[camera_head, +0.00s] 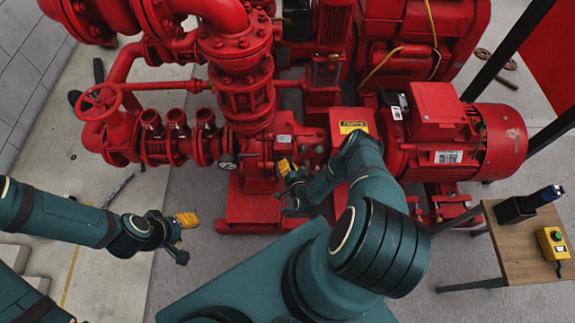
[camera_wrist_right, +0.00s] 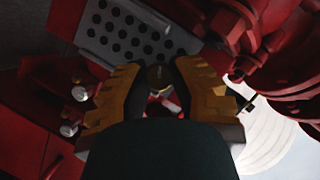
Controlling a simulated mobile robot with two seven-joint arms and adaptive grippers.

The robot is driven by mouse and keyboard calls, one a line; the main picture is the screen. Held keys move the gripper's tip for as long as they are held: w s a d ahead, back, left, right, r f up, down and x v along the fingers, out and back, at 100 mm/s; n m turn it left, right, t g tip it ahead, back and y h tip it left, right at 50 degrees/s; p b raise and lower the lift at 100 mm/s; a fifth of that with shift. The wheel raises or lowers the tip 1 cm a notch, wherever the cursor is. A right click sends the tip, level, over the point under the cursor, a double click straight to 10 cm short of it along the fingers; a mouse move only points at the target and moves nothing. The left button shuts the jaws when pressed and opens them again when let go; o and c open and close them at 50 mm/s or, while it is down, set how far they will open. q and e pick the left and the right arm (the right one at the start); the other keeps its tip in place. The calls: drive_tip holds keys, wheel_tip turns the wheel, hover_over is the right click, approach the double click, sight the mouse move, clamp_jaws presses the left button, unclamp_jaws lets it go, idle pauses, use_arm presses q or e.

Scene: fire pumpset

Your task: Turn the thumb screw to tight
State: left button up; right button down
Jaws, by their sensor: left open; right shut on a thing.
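My right gripper (camera_head: 287,172) is at the front of the red pump, left of the yellow-labelled cover, at the end of my arm. In the right wrist view its two orange-and-black fingers close on a small dark part, the thumb screw (camera_wrist_right: 158,76). The fingers and the dark picture hide most of the screw, so its turn position cannot be told. In the head view the screw is not clear behind the gripper. My left gripper (camera_head: 186,237) is open and empty over the floor, left of the pump base.
The red pump casing (camera_head: 252,158), pipes and a red handwheel (camera_head: 99,102) stand close around. The motor (camera_head: 495,141) is to the right. A wooden table (camera_head: 520,248) holds a yellow button box (camera_head: 552,244).

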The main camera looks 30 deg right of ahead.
drive_tip(key=shift+w+d+r, duration=0.1)
drive_tip(key=shift+d+r, duration=0.05)
drive_tip(key=shift+d, duration=0.05)
drive_tip(key=c, duration=0.8)
unclamp_jaws()
drive_tip(key=shift+o, duration=0.2)
drive_tip(key=shift+a, duration=0.15)
